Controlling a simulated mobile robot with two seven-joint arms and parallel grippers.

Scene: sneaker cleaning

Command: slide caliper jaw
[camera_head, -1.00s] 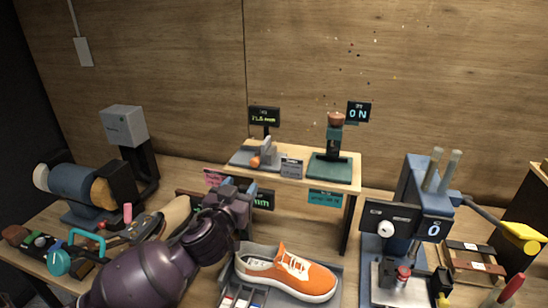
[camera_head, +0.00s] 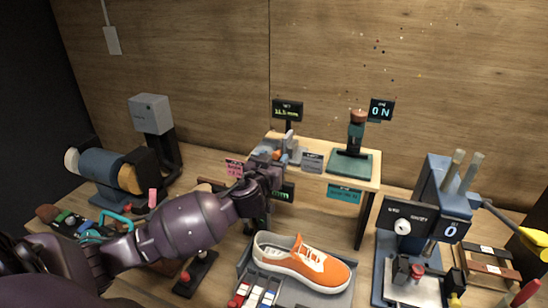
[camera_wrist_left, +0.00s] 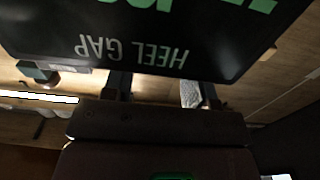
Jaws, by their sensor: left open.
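The caliper (camera_head: 292,147) stands on the left part of the raised wooden shelf; its upright grey jaw shows just past my gripper, which hides much of its base. My left gripper (camera_head: 277,154) reaches up to it from the front left, at jaw height. Its two fingers are apart in the left wrist view (camera_wrist_left: 163,86). A pale grey piece (camera_wrist_left: 190,95) lies by the right finger there; I cannot tell if they touch. The caliper's display (camera_head: 288,110) stands behind it. My right gripper is not in view.
A dark "HEEL GAP" panel (camera_wrist_left: 150,40) fills the upper wrist view close by. A teal stand (camera_head: 350,162) shares the shelf (camera_head: 318,172). An orange sneaker (camera_head: 302,262) sits below in front. A blue press (camera_head: 430,200) stands right, a grinder (camera_head: 103,172) left.

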